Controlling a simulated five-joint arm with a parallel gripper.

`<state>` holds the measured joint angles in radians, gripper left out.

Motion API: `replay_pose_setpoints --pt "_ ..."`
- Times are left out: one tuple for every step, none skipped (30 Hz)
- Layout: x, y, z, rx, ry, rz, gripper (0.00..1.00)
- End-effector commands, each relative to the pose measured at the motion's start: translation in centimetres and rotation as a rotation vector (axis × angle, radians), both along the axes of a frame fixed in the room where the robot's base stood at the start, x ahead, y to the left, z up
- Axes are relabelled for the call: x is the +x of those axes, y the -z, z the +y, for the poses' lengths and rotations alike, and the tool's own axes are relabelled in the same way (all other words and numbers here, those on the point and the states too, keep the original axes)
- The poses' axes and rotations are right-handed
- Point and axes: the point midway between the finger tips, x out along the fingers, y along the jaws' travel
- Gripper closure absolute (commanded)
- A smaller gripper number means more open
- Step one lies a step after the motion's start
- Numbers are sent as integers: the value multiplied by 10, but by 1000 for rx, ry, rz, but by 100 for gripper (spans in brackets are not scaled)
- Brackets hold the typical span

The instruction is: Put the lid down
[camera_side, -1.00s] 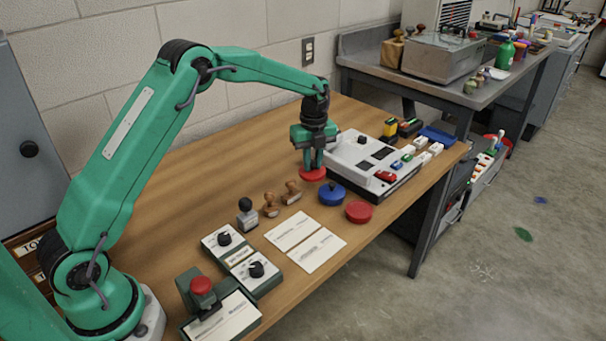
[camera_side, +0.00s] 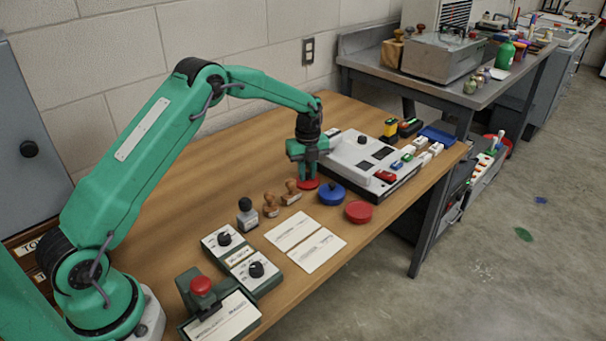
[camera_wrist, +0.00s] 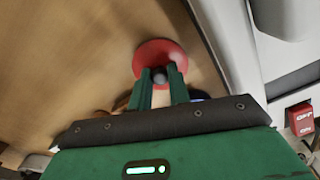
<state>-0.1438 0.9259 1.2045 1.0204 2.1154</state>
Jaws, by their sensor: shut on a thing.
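My gripper (camera_side: 308,177) is shut on the knob of a round red lid (camera_side: 307,185). The lid looks flat and level, low over the wooden table; I cannot tell if it touches the wood. In the wrist view the red lid (camera_wrist: 153,56) lies beyond my gripper (camera_wrist: 162,78), with its grey ball knob between the two fingers. A round blue piece with a dark knob (camera_side: 331,195) stands just right of the held lid. A round red piece (camera_side: 358,213) without a knob stands nearer the table's front edge.
A white device (camera_side: 350,157) with a dark knob and small coloured blocks stands close behind and right of the lid. Wooden-handled stamps (camera_side: 291,195) stand close to its left front. White cards (camera_side: 304,241) lie in front. Bare table (camera_side: 220,178) extends to the left.

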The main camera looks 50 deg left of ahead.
Motion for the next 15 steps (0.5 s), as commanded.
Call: replay_pose_setpoints --pt "0 1 0 0 0 0 100" --pt "0 2 0 0 0 0 100" --pt "0 2 0 0 0 0 100" --pt "0 2 0 0 0 0 100" --pt "0 2 0 0 0 0 100" --pt "0 2 0 0 0 0 100" --pt "0 2 0 0 0 0 100" --pt "0 2 0 0 0 0 100" --pt "0 2 0 0 0 0 100" --pt "0 2 0 0 0 0 100" --pt "0 3 0 0 0 0 100" --pt "0 4 0 0 0 0 100" --pt "0 5 0 0 0 0 100" --pt "0 4 0 0 0 0 76" --pt "0 4 0 0 0 0 68"
